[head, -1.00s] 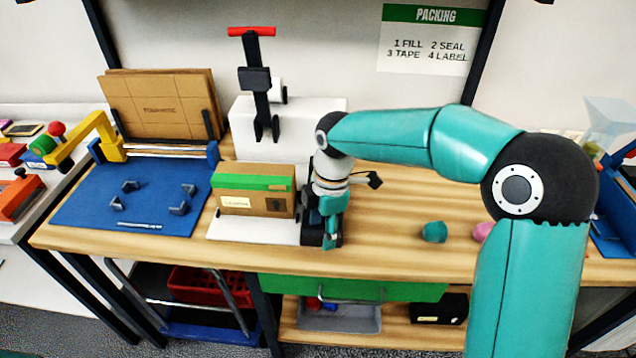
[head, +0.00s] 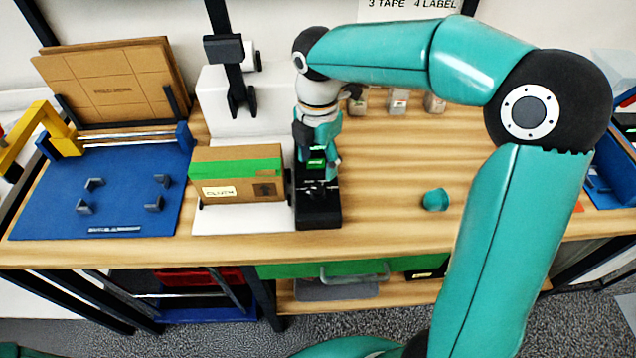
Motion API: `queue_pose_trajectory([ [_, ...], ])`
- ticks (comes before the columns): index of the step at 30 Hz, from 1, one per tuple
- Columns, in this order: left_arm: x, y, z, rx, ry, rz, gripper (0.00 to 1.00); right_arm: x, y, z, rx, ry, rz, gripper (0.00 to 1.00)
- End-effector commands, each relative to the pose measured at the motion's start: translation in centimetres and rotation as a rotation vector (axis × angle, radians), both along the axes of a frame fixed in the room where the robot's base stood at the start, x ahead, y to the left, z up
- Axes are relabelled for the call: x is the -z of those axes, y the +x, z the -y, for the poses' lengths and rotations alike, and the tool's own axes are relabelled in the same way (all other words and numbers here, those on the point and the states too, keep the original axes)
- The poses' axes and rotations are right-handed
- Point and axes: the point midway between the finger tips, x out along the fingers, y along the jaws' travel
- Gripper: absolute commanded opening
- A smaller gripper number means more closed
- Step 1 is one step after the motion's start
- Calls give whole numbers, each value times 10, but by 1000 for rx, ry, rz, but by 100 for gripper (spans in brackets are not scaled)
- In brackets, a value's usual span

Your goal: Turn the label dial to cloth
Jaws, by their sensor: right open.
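The black label device (head: 318,213) stands on the table just right of the cardboard box, with a lit green display on its upper part. I cannot make out the dial or its setting; my gripper covers part of the device. My right gripper (head: 318,172) points down over the device, open, with nothing seen between its fingers. I cannot tell whether it touches the device. The box (head: 236,187) has green tape and a pale label that seems to read "cloth". My left gripper is out of view.
A white taping stand (head: 215,95) with a black upright is behind the box. A blue board (head: 110,205) with grey corner blocks lies left. A teal lump (head: 435,200) is on the wood at right. Several small blocks stand behind my arm. Bare table (head: 385,170) lies right of the device.

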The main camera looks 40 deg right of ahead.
Motion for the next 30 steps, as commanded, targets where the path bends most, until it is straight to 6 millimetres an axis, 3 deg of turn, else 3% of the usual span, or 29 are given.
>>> queue_pose_trajectory([
  [6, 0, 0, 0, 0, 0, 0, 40, 47, 0, 0, -1, 0, -5, 60],
  [12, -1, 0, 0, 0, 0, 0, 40, 74, 0, -1, 0, 1, -2, 60],
  [25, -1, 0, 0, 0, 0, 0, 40, 84, 1, -2, -2, 0, 0, 60],
  [26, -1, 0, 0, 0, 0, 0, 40, 84, 1, -2, -3, 0, 0, 58],
  [30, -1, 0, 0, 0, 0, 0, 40, 84, 1, -2, -3, 1, 0, 35],
])
